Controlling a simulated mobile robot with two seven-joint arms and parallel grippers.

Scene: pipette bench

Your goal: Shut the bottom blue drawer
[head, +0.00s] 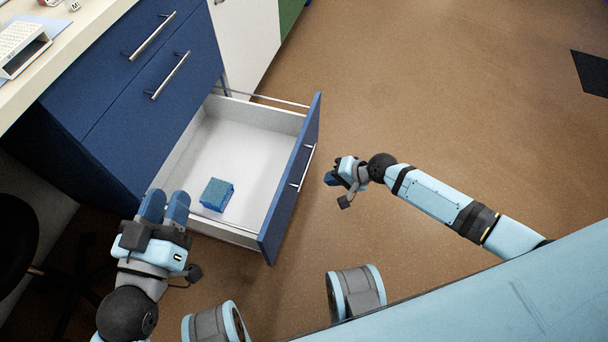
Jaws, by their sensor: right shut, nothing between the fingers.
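The bottom blue drawer (292,190) is pulled far out of its cabinet (125,120), and its white inside shows. A blue box-shaped thing (217,194) lies in the drawer near its front left part. The drawer's metal handle (302,168) is on the outer face of the blue front. My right gripper (331,179) is shut and empty, just right of the drawer front, facing the handle with a small gap. My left gripper (164,206) is beside the drawer's near side, left of the blue thing. Its two fingers lie side by side; whether they touch is unclear.
Two closed blue drawers with metal handles (170,76) sit above the open one. The bench top (60,62) is at the upper left and holds a white rack (20,48). A black stool (15,240) stands at the left edge.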

